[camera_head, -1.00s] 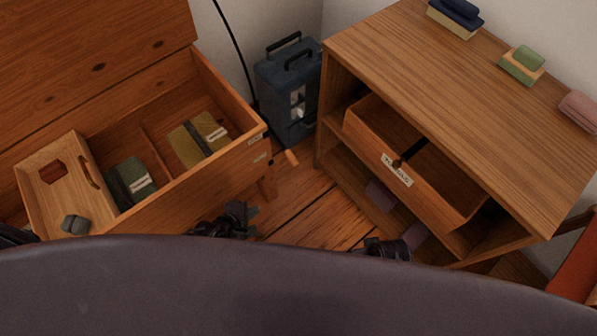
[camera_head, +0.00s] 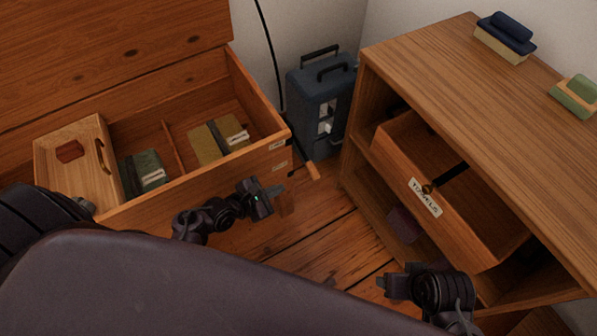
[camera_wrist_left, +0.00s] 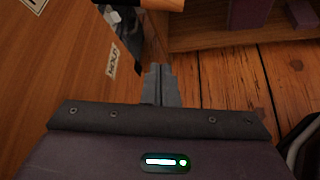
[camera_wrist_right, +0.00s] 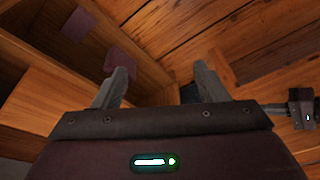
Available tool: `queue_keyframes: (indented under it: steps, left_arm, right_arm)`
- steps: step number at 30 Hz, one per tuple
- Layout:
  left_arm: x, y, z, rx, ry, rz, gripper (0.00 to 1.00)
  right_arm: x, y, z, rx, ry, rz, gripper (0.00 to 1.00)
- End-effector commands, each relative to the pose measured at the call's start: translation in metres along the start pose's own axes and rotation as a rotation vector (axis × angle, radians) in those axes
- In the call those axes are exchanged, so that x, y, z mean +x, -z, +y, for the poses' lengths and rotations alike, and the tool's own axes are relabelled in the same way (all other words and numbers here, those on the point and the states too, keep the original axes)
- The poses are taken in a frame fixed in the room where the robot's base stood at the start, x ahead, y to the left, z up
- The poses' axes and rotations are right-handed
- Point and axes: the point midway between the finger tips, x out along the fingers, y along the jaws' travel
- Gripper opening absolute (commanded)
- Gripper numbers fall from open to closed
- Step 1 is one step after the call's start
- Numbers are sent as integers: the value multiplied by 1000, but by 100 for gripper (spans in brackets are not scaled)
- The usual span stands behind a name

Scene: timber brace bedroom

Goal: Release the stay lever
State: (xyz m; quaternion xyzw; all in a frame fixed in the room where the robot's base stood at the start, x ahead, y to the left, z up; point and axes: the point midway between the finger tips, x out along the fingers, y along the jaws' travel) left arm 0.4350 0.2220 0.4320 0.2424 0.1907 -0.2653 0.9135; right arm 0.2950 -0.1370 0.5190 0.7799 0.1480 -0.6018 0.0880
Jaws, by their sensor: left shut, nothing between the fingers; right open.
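The open wooden chest (camera_head: 190,184) stands at the left with its lid raised. A short light-wood bar (camera_head: 308,166), which looks like the stay lever, sticks out at its right front corner, beside small labels. My left gripper (camera_head: 277,190) is shut and empty, in front of the chest's right end, below and left of the bar. In the left wrist view its closed fingers (camera_wrist_left: 160,84) are near a label reading HOLD (camera_wrist_left: 112,58), with a wooden piece above them at the top edge. My right gripper (camera_head: 382,283) is open and empty by the shelf; its spread fingers also show in the right wrist view (camera_wrist_right: 162,84).
The chest holds a tray (camera_head: 80,188) and folded cloth bundles (camera_head: 216,139). A blue metal box (camera_head: 318,110) stands behind the chest's right end. A shelf unit (camera_head: 455,70) with a pulled-out labelled drawer (camera_head: 400,165) stands at right. Bare floor (camera_head: 325,225) lies between.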

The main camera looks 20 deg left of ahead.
Motion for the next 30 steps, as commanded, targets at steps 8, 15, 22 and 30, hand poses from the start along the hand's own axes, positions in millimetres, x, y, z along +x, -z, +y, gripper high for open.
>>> queue_keyframes:
  steps: [8, 15, 22, 30]
  left_arm:
    - [44, 3, -1, 2, 1, -3, 0]
    - [96, 3, -1, 2, 0, -2, 0]
    - [89, -26, -1, 3, 0, 0, 0]
    - [85, -38, 0, 1, 0, 1, 0]
  right_arm:
    - [15, 10, -16, -31, 30, 107, 67]
    - [23, 26, -39, -67, 76, 265, 67]
    - [18, 30, -40, -70, 78, 280, 67]
    - [18, 30, -40, -69, 77, 277, 67]
